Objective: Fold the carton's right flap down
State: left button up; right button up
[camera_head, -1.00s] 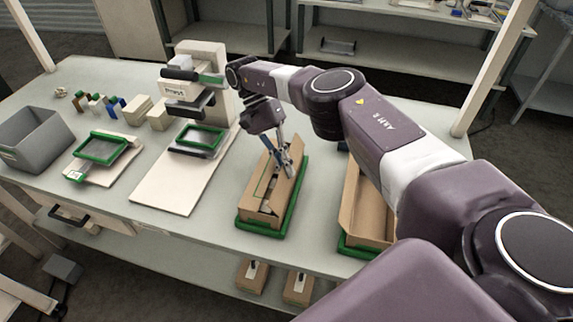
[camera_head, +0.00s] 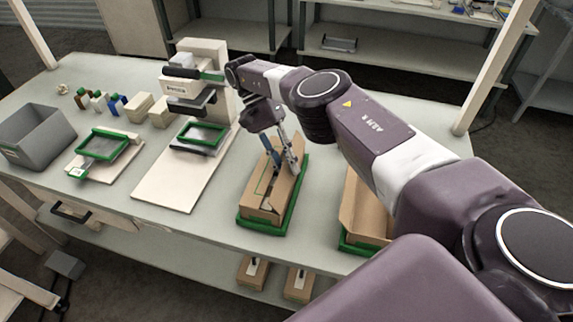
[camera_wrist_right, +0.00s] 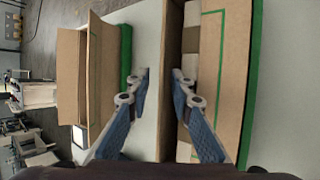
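The brown carton (camera_head: 262,211) sits in a green-rimmed tray near the bench's front edge. Its right flap (camera_head: 286,190) slants up and leans inward over the opening. In the right wrist view the flap (camera_wrist_right: 172,50) is a narrow brown strip along the carton's left side. My right gripper (camera_head: 284,153) is at the carton's far end, by that flap. In the wrist view its fingers (camera_wrist_right: 161,76) are apart, one over the bench and one over the flap and opening. Contact with the flap cannot be told. My left gripper is not in view.
A second open carton (camera_head: 362,205) stands to the right, partly behind my arm. A press-like machine (camera_head: 203,75) with a white base stands to the left. A grey bin (camera_head: 36,135) and a small scale-like device (camera_head: 100,150) are farther left.

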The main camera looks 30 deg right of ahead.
aim_at(286, 165)
jog(key=shift+w+r, duration=0.1)
jog(key=shift+r, duration=4.9)
